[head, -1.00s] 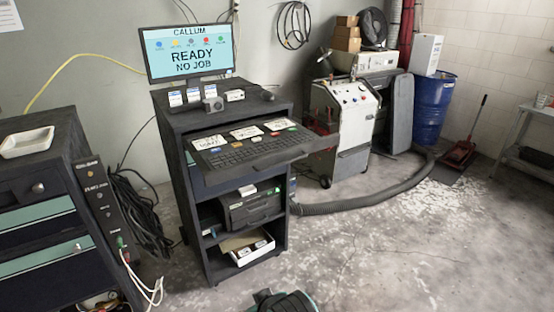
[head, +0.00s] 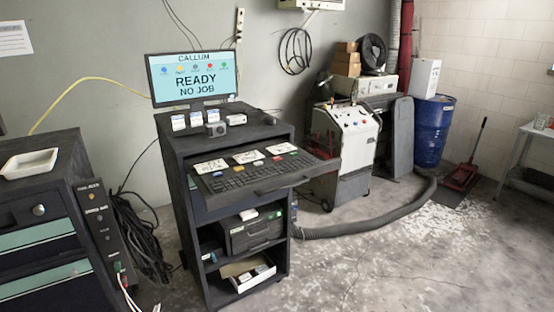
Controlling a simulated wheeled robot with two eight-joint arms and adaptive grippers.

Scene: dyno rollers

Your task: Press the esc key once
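A dark keyboard (head: 255,176) lies on the pulled-out tray (head: 284,181) of a black cart. Several coloured keys or buttons show along its back edge, and the esc key is too small to make out. Three white cards lie behind the keyboard, one of them the left card (head: 210,166). The monitor (head: 193,78) on the cart's top reads "CALLUM", "READY" and "NO JOB". Neither of my grippers is in view.
A dark tool cabinet (head: 45,240) with a white tray (head: 28,163) stands at the left. A grey hose (head: 380,222) runs along the floor right of the cart. A white machine (head: 345,145) and blue barrel (head: 432,130) stand behind. The floor in front is mostly clear.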

